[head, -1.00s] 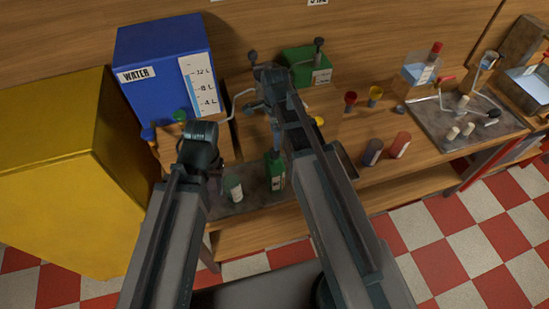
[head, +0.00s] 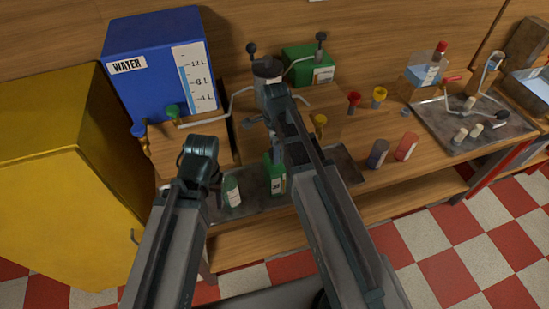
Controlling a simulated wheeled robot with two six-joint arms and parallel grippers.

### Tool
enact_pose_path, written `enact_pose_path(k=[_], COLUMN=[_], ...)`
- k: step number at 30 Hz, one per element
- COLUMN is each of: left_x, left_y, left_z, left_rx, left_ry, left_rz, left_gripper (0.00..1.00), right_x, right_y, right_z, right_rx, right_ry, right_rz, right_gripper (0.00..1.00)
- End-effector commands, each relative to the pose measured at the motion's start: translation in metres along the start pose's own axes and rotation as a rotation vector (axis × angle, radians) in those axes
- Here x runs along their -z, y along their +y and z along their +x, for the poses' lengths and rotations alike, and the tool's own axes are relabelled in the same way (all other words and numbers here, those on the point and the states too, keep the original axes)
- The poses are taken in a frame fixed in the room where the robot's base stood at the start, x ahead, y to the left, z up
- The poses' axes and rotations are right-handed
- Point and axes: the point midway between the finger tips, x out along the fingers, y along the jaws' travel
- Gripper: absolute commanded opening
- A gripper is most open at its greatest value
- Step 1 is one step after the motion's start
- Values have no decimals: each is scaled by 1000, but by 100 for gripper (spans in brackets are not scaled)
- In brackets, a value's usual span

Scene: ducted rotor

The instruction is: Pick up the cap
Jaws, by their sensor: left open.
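No cap can be made out for certain. A small grey round piece (head: 404,111) lies on the bench right of the middle; I cannot tell whether it is the cap. A clear bottle on the right has a red top (head: 442,46). My left gripper (head: 214,187) points down over the left of the dark front tray, mostly hidden by its own dark wrist. It is open, beside a white-labelled bottle (head: 232,191). A green bottle (head: 276,178) stands right of it. My right arm reaches over the middle of the bench; its gripper is hidden.
A blue water tank (head: 150,80) and a yellow cabinet (head: 60,180) stand at left. Red (head: 354,98) and yellow (head: 379,94) cups, a purple jar (head: 378,153) and a red jar (head: 406,146) stand right of my right arm. A grey tray (head: 500,128) is farther right.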

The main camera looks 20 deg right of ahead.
Motion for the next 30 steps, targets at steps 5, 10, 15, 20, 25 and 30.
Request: enact_pose_path(k=[5,10,15,20,25,30], left_x=[0,0,0,0,0,0], left_y=[1,0,0,0,0,0], left_z=[6,5,5,5,5,5], left_rx=[0,0,0,0,0,0], left_ry=[0,0,0,0,0,0], left_rz=[1,1,1,1,1,1], left_gripper=[50,50,50,50,50,50], right_x=[0,0,0,0,0,0], right_y=[0,0,0,0,0,0], right_z=[6,5,6,6,6,5], right_rx=[0,0,0,0,0,0], right_ry=[0,0,0,0,0,0], right_rz=[0,0,0,0,0,0], right_gripper=[84,77,46,17,0,0])
